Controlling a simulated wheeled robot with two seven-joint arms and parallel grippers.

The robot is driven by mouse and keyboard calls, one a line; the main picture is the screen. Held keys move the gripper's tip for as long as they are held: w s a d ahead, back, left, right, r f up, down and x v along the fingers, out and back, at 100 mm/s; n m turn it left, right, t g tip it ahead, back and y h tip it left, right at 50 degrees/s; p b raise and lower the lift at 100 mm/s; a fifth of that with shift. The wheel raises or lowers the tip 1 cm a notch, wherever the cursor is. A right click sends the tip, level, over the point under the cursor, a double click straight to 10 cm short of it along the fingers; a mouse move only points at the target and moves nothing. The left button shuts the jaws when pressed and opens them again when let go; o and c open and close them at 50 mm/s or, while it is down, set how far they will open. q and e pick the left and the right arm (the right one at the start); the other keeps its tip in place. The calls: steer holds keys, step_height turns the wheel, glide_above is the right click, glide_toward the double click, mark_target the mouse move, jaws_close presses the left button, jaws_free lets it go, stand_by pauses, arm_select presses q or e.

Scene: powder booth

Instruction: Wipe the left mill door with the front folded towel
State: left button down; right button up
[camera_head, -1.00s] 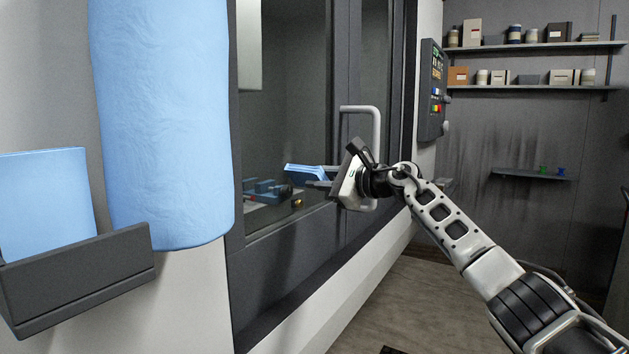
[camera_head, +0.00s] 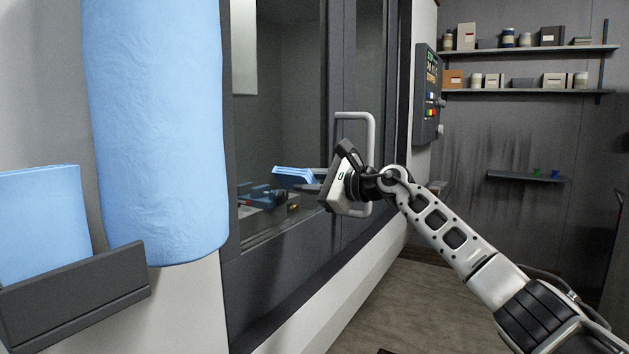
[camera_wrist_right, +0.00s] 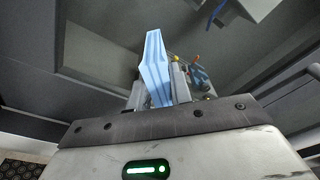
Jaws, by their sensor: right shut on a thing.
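My right gripper (camera_head: 308,186) is shut on a light blue folded towel (camera_head: 294,175), held out toward the glass of the mill door (camera_head: 281,110). The towel also shows upright between the fingers in the right wrist view (camera_wrist_right: 155,68). The towel is at or close to the glass; I cannot tell whether it touches. The door has a dark frame and a pale bar handle (camera_head: 371,135), partly behind my right gripper. My left gripper is not in view.
A large blue roll (camera_head: 155,130) hangs at the left beside a dark holder (camera_head: 75,295) with a blue towel (camera_head: 40,220) in it. A control panel (camera_head: 428,95) is right of the door. Shelves (camera_head: 530,50) line the back wall. The floor (camera_head: 410,290) below is open.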

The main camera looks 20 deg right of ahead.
mark_target(298, 172)
steer(key=s+a+p, duration=0.1)
steer(key=a, duration=0.1)
steer(key=s+a+r+p, duration=0.1)
steer(key=s+a, duration=0.1)
steer(key=shift+s+a+p, duration=0.3)
steer(key=shift+w+d+b, duration=0.75)
steer(key=shift+w+d, duration=0.4)
steer(key=shift+d, duration=0.3)
steer(key=shift+w+d+r, duration=0.15)
steer(key=shift+w+d, duration=1)
steer(key=shift+d, duration=0.3)
steer(key=shift+w+d, duration=0.5)
steer(key=shift+d, duration=0.15)
steer(key=shift+s+a+r+p, duration=0.35)
steer(key=shift+a+r+p, duration=0.15)
steer(key=shift+a+r, duration=0.1)
steer(key=shift+s+a, duration=0.8)
steer(key=shift+a, duration=0.15)
steer(key=shift+s+a+p, duration=0.6)
steer(key=shift+s+a, duration=0.55)
steer(key=shift+a, duration=0.2)
steer(key=shift+s+a+r+p, duration=0.15)
steer(key=shift+s+a+p, duration=0.7)
steer(key=shift+a, duration=0.2)
steer(key=shift+s+a, duration=0.2)
steer(key=shift+a, duration=0.2)
